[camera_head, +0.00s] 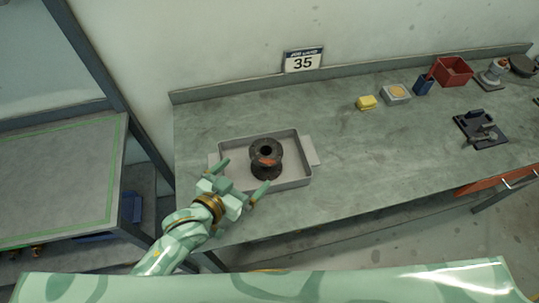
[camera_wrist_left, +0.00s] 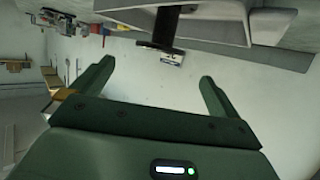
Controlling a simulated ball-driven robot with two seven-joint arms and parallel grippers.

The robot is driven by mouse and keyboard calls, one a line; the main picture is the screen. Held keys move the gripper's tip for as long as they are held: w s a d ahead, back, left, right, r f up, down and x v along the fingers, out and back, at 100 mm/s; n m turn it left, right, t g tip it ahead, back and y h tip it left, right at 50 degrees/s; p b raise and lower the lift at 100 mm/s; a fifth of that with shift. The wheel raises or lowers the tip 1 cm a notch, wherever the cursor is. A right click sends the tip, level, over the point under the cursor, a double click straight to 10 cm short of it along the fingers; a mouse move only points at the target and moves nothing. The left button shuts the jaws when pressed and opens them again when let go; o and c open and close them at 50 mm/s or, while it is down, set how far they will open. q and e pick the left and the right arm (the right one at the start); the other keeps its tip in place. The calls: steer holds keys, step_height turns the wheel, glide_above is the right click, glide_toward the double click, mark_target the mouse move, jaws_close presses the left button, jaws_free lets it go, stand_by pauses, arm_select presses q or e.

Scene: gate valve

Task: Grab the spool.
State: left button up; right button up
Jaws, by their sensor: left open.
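A dark spool (camera_head: 266,158) with a reddish-brown band stands upright in a shallow grey tray (camera_head: 303,183) on the bench. My left gripper (camera_head: 248,171) is open and empty, its fingers pointing toward the spool from the front-left, over the tray's front side. The fingers appear apart from the spool. In the left wrist view, which looks upside down, the open fingers (camera_wrist_left: 157,70) show with the dark spool (camera_wrist_left: 166,25) beyond them near the top, beside the tray wall (camera_wrist_left: 225,30). My right gripper is not in view.
A grey-green bench (camera_head: 340,135) runs along the wall, clear right of the tray. Farther right are a yellow block (camera_head: 366,102), a small grey box (camera_head: 396,93), a blue cup (camera_head: 423,85), a red bin (camera_head: 453,70) and a dark fixture (camera_head: 481,130). A sign (camera_head: 303,60) stands behind.

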mark_target(262, 156)
arm_select(q)
steer(key=x, duration=0.4)
steer(key=shift+w+a+f+b, duration=0.1)
steer(key=shift+w+f+b, duration=0.05)
steer(key=shift+w+b, duration=0.2)
steer(key=x, duration=0.2)
steer(key=shift+w+d+f, duration=0.15)
steer(key=shift+w+d, duration=0.05)
steer(key=shift+d, duration=0.2)
steer(key=b+x, duration=0.1)
steer(key=x, duration=0.4)
steer(key=shift+b, duration=0.35)
steer(key=shift+a, duration=0.1)
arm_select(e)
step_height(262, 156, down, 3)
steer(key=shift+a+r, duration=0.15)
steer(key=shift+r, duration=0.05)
arm_select(q)
steer(key=c, duration=1.5)
steer(key=shift+c, duration=1.2)
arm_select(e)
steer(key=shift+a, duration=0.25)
